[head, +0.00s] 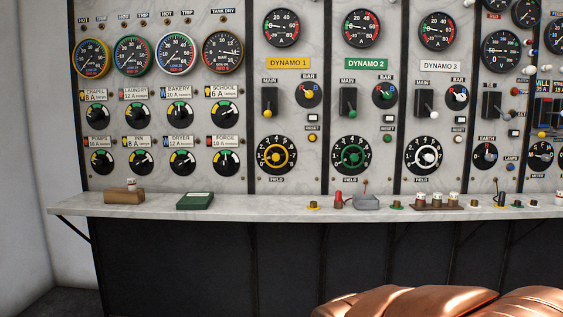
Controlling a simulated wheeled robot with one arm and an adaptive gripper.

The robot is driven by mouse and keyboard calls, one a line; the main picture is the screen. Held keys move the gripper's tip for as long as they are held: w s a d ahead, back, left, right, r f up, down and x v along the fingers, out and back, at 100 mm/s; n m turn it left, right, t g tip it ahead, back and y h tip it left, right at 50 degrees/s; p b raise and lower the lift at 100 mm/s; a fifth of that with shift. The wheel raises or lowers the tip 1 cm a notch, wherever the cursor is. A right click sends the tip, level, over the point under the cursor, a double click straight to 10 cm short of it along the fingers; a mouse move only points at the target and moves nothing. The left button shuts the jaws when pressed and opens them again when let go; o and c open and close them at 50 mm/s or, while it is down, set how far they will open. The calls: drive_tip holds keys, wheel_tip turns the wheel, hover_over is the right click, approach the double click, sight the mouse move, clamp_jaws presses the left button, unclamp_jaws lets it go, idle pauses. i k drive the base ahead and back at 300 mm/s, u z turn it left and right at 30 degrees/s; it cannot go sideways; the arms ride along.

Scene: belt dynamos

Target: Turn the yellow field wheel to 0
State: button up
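The yellow field wheel (277,156) is on the upright marble panel, under the yellow DYNAMO 1 plate (288,63). It is a yellow ring on a round black dial with white numbers, with a FIELD label below it. The picture is too small to tell which number it is set to. Nothing covers the wheel. My gripper does not show in the head view.
A green field wheel (352,156) and a white one (425,156) are to the right. A marble shelf (255,205) juts out below, holding a brown block (124,196), a green box (195,201) and several small parts. A glossy copper-brown shape (440,302) fills the lower right.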

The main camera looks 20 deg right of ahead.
sight(276, 157)
drive_tip(key=u, duration=0.6)
drive_tip(key=i, duration=0.55)
drive_tip(key=u, duration=0.7)
drive_tip(key=i, duration=0.7)
drive_tip(key=z, duration=0.6)
drive_tip(key=i, duration=0.85)
drive_tip(key=z, duration=0.85)
